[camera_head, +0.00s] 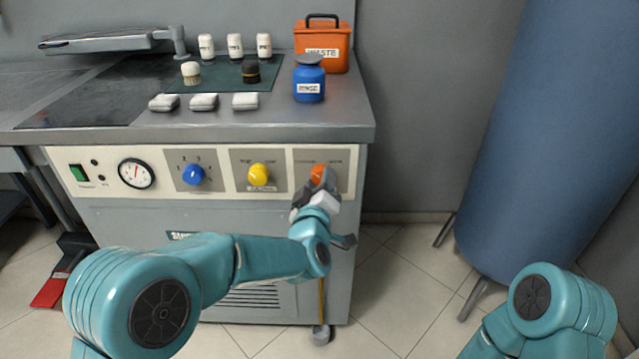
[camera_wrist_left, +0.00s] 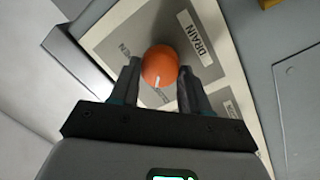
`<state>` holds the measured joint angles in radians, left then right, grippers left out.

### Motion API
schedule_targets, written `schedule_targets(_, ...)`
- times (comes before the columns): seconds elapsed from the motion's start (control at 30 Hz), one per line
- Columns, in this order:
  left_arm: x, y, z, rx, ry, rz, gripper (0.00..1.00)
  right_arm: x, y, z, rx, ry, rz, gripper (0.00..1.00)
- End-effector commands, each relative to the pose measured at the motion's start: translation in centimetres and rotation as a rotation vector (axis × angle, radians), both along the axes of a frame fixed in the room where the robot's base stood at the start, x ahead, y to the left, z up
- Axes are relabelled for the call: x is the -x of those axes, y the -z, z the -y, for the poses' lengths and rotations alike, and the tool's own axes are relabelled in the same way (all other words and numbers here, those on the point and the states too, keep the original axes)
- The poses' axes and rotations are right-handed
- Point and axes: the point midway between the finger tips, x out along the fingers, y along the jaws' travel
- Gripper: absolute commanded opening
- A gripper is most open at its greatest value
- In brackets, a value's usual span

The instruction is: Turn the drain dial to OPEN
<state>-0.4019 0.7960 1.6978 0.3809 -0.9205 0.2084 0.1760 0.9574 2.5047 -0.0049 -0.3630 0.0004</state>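The drain dial (camera_head: 318,173) is an orange knob at the right end of the machine's front panel. In the left wrist view the dial (camera_wrist_left: 160,63) shows a short white mark on its lower edge, pointing down and slightly left. A DRAIN label (camera_wrist_left: 207,45) lies right of it, and a partly readable OPEN label (camera_wrist_left: 124,50) lies left. My left gripper (camera_head: 316,190) is at the dial and hides its lower part in the head view. Its fingers (camera_wrist_left: 159,78) flank the dial closely on both sides and appear shut on it. My right gripper is out of view.
A yellow dial (camera_head: 259,174) and a blue dial (camera_head: 193,174) sit left on the same panel (camera_head: 220,188). Bottles, pads and an orange waste bin (camera_head: 322,62) stand on the worktop above. A large blue cylinder (camera_head: 545,140) stands at the right. Floor between is open.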

Motion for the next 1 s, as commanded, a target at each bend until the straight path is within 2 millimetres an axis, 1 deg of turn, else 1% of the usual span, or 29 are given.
schedule_targets(0.23,0.0,-0.1,0.0,-0.023,0.001,0.0,0.16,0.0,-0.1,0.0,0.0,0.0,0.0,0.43)
schedule_targets(0.43,0.0,-0.2,0.0,-0.113,0.0,-0.001,0.16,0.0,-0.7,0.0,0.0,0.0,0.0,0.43)
schedule_targets(0.67,0.0,-0.4,0.1,-0.302,0.0,-0.001,0.16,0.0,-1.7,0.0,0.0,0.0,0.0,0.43)
schedule_targets(1.0,0.0,-0.5,0.2,-0.627,0.001,-0.002,0.16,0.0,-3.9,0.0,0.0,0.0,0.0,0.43)
